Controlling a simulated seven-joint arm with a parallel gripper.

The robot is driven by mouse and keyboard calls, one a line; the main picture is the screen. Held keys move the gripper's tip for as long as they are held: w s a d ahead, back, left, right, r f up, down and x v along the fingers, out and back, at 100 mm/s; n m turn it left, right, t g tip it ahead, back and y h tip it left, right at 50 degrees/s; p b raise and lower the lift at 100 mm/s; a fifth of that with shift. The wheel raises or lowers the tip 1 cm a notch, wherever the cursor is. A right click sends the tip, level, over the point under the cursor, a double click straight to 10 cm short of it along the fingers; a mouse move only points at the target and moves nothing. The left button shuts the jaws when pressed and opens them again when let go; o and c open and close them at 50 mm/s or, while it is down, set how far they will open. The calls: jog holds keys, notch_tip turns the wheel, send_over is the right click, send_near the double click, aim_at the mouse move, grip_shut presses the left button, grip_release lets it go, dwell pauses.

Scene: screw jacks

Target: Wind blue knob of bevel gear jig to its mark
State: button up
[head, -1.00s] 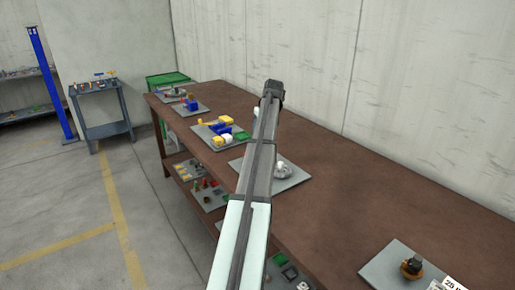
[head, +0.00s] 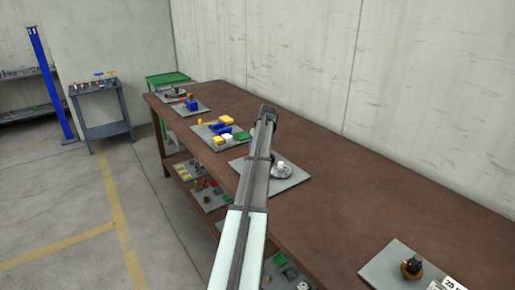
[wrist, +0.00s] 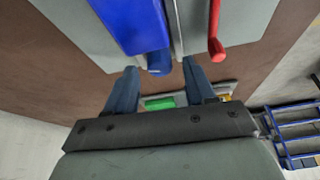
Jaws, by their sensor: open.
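In the wrist view my gripper (wrist: 160,70) is open, with one dark blue finger on each side. A short round blue knob (wrist: 158,60) lies between the fingertips in this picture, with a gap on both sides; I cannot tell its depth against them. It sticks out below a large blue block (wrist: 132,24) on a grey plate (wrist: 70,22). A red handle (wrist: 215,45) is to the right of the knob. I see no mark.
The brown table (head: 350,185) holds other plates: one with yellow and blue parts (head: 222,136), one with a round grey part (head: 281,172), and one with a dark knob (head: 412,266) at the near right. A wall runs along its back. The middle right is clear.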

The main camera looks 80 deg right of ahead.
jog(key=shift+w+d+f, duration=0.15)
jog(key=shift+f, duration=0.4)
jog(key=shift+c, duration=0.3)
grip_shut()
